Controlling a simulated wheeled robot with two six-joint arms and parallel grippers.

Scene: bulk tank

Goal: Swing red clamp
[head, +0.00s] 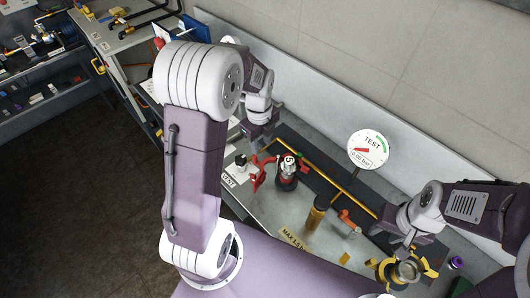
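A red clamp (258,173) stands on the grey bench, just left of a dark bottle-like part (287,170) marked 5 with red at its base. My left gripper (262,142) comes down from above, at the upper left of the red clamp. Its fingertips are small and partly blend with the dark background, so its opening and any contact are unclear. My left arm's large links fill the picture's left middle. My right gripper (402,245) is at the right, above a yellow-handled round fitting (406,270). Its finger gap is also unclear.
A purple-ended part (456,263) lies far right. Shelving stands at the left.

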